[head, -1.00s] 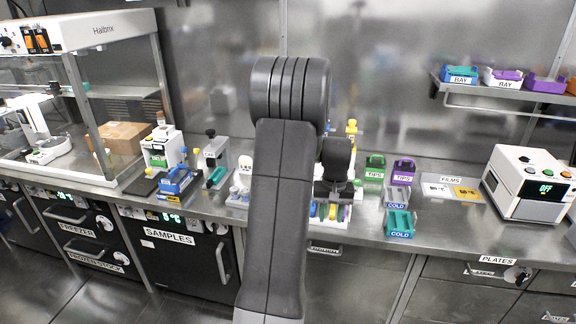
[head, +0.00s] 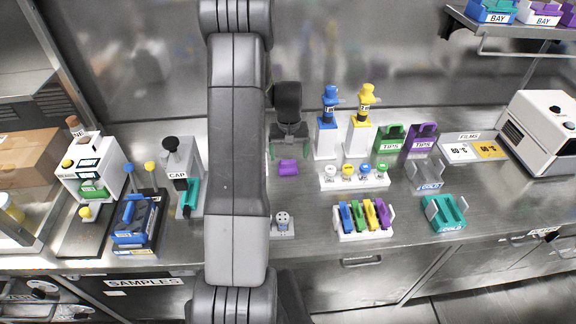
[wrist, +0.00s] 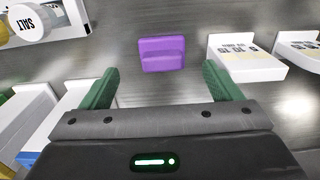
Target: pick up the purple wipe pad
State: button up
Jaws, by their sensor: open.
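The purple wipe pad (head: 288,167) lies on the steel bench, just below my gripper (head: 288,150) in the head view. In the wrist view the purple wipe pad (wrist: 162,54) lies flat and alone, a little beyond the fingertips and roughly centred between them. My gripper (wrist: 160,82) is open, its two green fingers apart, with nothing between them. The pad and the fingers look apart.
Blue and yellow bottle stands (head: 326,137) are right of the pad. A white rack with several round caps (head: 354,184) stands below them. In the wrist view a SALT jar (wrist: 32,22) is at upper left and a white block (wrist: 246,65) at right.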

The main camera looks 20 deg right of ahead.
aim_at(288, 161)
jog(key=shift+w+a+f, duration=0.1)
jog(key=shift+w+f, duration=0.15)
jog(key=shift+w, duration=0.05)
jog(key=shift+f, duration=0.25)
jog(key=shift+f+p, duration=0.5)
jog(key=shift+f, duration=2)
jog(key=c, duration=1.2)
jog(key=shift+o, duration=0.2)
jog(key=shift+r, duration=0.2)
